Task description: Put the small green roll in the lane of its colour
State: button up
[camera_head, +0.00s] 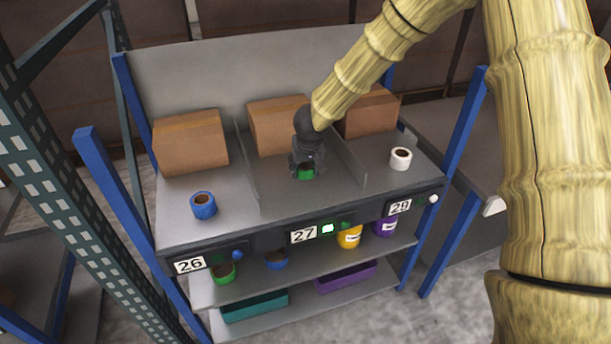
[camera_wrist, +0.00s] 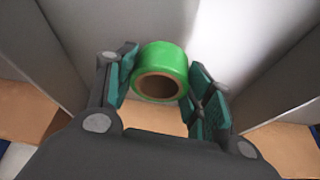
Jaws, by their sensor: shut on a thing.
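The small green roll (camera_head: 306,175) is between the fingers of my gripper (camera_head: 306,166), in the middle lane (camera_head: 280,197) above label 27. In the wrist view the green roll (camera_wrist: 162,56) shows its brown core, with a dark teal finger pad on each side. My gripper is shut on it. The roll is low, at or just above the shelf surface; I cannot tell if it touches. A blue roll (camera_head: 203,205) stands in the left lane and a white roll (camera_head: 400,158) in the right lane.
Cardboard boxes (camera_head: 190,142) stand at the back of the lanes. Thin dividers (camera_head: 345,158) separate the lanes. Green (camera_head: 222,275), blue, yellow (camera_head: 349,238) and purple (camera_head: 384,227) round items sit on the lower shelf, above a teal bin (camera_head: 254,306). Blue posts (camera_head: 455,165) flank the rack.

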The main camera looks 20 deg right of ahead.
aim_at(305, 174)
notch_tip(305, 174, down, 3)
jog(key=shift+f+b, duration=0.15)
jog(key=shift+b, duration=0.25)
jog(key=o, duration=1)
jog(key=shift+f, duration=0.1)
jog(key=shift+o, duration=0.2)
jog(key=p+v, duration=0.2)
jog(key=v, duration=1)
